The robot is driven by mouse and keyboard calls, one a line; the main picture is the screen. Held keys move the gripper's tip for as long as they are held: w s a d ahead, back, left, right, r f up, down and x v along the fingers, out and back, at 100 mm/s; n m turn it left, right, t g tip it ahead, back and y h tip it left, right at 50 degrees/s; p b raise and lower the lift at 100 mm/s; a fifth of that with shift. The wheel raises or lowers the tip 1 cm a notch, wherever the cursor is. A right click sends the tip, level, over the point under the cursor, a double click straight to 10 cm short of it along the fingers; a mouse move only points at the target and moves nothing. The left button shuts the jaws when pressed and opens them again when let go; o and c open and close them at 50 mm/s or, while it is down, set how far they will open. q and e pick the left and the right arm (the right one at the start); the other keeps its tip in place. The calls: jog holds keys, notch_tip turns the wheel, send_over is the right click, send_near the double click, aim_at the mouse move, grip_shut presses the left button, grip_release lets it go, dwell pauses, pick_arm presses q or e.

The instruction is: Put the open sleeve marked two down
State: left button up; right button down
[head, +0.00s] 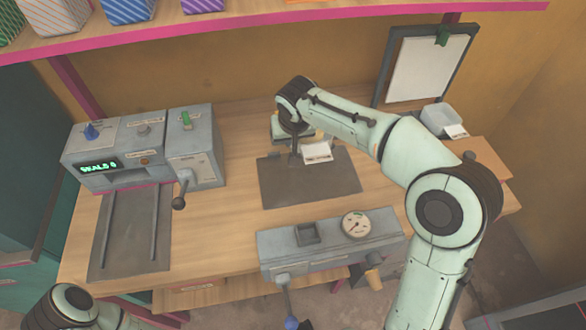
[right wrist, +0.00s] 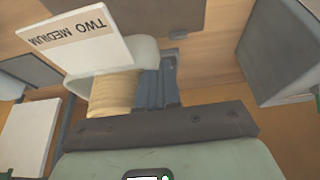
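The open sleeve marked two shows in the right wrist view as a tan ribbed stack (right wrist: 115,95) with a pale holder and a white card reading "TWO MEDIUM" (right wrist: 75,38). In the head view its white card (head: 317,152) shows over the dark grey mat (head: 330,184). My right gripper (head: 294,150) points down at the mat's back edge. Its grey-blue fingers (right wrist: 168,82) appear shut on the sleeve, though the contact is partly hidden. I cannot tell whether the sleeve touches the mat. Only part of my left arm shows at the lower left; its gripper is out of view.
A grey machine (head: 145,150) with a green display stands at the left. A press-like unit with a gauge (head: 330,240) stands at the front. A clipboard (head: 415,68) leans at the back right, near a grey box with a card (head: 442,118). Bare wood lies between machine and mat.

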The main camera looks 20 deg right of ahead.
notch_tip(320, 180, down, 13)
jog(key=shift+w+r+b, duration=0.15)
jog(key=shift+r+b, duration=0.05)
jog(key=shift+b, duration=0.35)
jog(key=shift+f, duration=0.1)
jog(key=c, duration=1.7)
grip_release()
jog(key=shift+f, duration=0.1)
jog(key=o, duration=0.4)
jog(key=shift+c, duration=0.2)
